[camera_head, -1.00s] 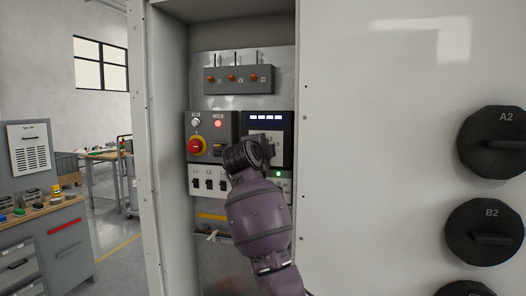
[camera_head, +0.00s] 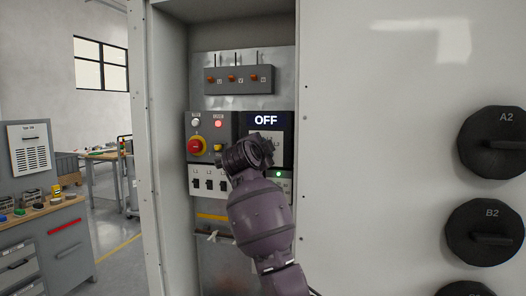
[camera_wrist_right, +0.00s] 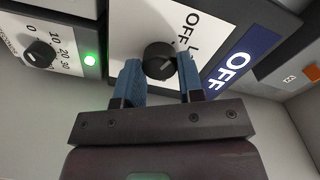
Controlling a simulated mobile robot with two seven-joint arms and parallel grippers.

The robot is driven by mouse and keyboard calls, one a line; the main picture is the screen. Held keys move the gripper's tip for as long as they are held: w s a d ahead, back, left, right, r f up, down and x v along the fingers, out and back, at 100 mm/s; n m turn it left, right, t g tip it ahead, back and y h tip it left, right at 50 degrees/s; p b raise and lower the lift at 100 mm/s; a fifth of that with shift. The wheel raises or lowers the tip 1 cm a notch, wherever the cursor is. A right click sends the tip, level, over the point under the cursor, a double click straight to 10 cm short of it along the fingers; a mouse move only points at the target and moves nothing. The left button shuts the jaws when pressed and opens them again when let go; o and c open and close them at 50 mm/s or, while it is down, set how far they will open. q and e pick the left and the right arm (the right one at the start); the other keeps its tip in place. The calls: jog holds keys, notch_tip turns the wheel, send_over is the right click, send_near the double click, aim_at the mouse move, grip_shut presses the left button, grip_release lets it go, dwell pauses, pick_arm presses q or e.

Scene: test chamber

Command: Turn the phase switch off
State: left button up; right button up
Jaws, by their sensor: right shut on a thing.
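The phase switch is a round black knob (camera_wrist_right: 160,62) on a white plate with printed letters, among them "OFF", in the right wrist view. A blue display (camera_wrist_right: 240,62) beside it reads "OFF", and the display (camera_head: 266,121) reads "OFF" in the head view too. My right gripper (camera_wrist_right: 161,75) has its two blue fingers on either side of the knob, shut on it. In the head view my right arm (camera_head: 258,205) hides the knob and the fingers. My left gripper is not in view.
A red emergency button on yellow (camera_head: 196,146) sits left of my arm, with a lit red lamp (camera_head: 218,124) above it. Several breakers (camera_head: 209,184) are below. A small dial (camera_wrist_right: 40,54) and green lamp (camera_wrist_right: 90,60) lie beside the knob. The cabinet's walls flank the recess.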

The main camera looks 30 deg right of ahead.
jog(key=o, duration=0.9)
jog(key=shift+o, duration=0.2)
jog(key=shift+a, duration=0.1)
pick_arm(q)
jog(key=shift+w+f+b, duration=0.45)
jog(key=shift+b, duration=0.65)
pick_arm(e)
jog(key=v, duration=1)
jog(key=shift+s+a, duration=0.25)
jog(key=shift+s, duration=0.05)
pick_arm(q)
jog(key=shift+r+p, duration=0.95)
jog(key=shift+p, duration=0.15)
pick_arm(e)
jog(key=s+a+r, duration=0.8)
jog(key=s+a, duration=0.3)
jog(key=a, duration=0.1)
jog(key=shift+a+r, duration=0.35)
jog(key=shift+a, duration=0.05)
